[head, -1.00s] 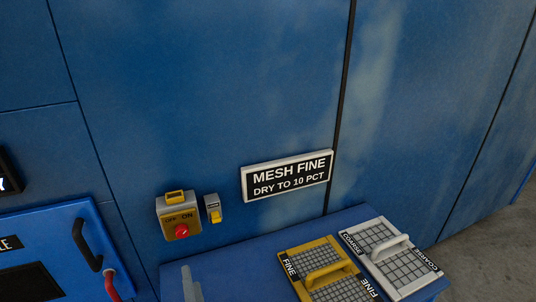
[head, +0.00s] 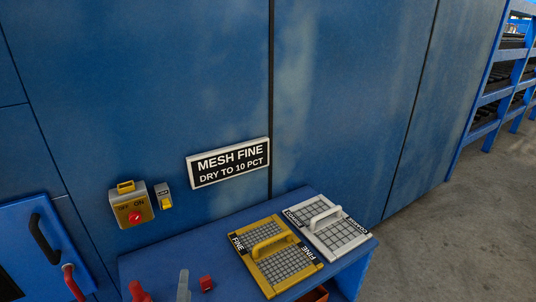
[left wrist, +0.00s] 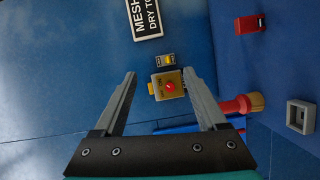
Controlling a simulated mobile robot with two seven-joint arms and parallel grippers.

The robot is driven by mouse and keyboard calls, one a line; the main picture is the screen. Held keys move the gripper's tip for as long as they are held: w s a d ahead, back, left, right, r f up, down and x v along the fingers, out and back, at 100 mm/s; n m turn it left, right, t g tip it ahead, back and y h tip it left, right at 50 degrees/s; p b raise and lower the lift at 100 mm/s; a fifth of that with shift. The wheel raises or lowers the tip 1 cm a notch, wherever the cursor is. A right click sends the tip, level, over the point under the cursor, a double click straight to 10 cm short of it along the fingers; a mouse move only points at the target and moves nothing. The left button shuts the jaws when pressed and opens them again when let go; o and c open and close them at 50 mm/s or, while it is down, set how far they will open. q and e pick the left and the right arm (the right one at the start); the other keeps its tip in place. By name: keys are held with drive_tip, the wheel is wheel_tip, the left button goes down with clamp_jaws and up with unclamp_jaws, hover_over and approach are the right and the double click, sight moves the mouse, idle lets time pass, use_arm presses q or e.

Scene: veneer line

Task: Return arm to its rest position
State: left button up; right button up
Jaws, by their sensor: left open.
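My left gripper (left wrist: 160,73) is open and empty in the left wrist view, its two grey fingers spread. A yellow-grey OFF/ON switch box (left wrist: 168,86) with a red knob shows between and beyond the fingertips, apart from them. In the head view, a grey finger of my left gripper (head: 184,286) pokes up at the bottom edge, in front of the blue shelf; the rest of that gripper is cut off. The switch box (head: 132,207) is on the blue wall above it. My right gripper is in neither view.
A blue shelf (head: 345,265) holds a yellow FINE mesh plate (head: 278,262) and a white COARSE one (head: 335,236). A small red block (head: 206,283) is near the gripper. The MESH FINE sign (head: 228,163) is on the wall. A blue rack (head: 487,98) and open floor are right.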

use_arm(q)
drive_tip(key=s+d+f+m+g+h, duration=0.1)
drive_tip(key=s+d+m+g+h, duration=0.7)
drive_tip(key=m, duration=0.6)
drive_tip(key=s+a+f+m+g+y, duration=0.1)
drive_tip(key=s+a+m+g+y, duration=0.15)
drive_tip(key=s, duration=0.35)
drive_tip(key=s+a+m+g+y, duration=0.2)
drive_tip(key=s+a+m+g, duration=0.15)
drive_tip(key=s, duration=0.25)
wheel_tip(320, 180, down, 31)
drive_tip(key=s+m+g+b, duration=0.1)
drive_tip(key=s+b, duration=0.2)
drive_tip(key=b, duration=0.6)
drive_tip(key=s+a+f+b, duration=0.1)
drive_tip(key=s+f+b, duration=0.3)
drive_tip(key=s+f, duration=0.3)
drive_tip(key=s+a+f+g+b, duration=0.1)
drive_tip(key=s+f+b, duration=0.3)
drive_tip(key=s+f, duration=0.4)
wheel_tip(320, 180, down, 8)
drive_tip(key=shift+s+a+r, duration=0.2)
drive_tip(key=shift+a+r, duration=0.05)
drive_tip(key=shift+a, duration=0.1)
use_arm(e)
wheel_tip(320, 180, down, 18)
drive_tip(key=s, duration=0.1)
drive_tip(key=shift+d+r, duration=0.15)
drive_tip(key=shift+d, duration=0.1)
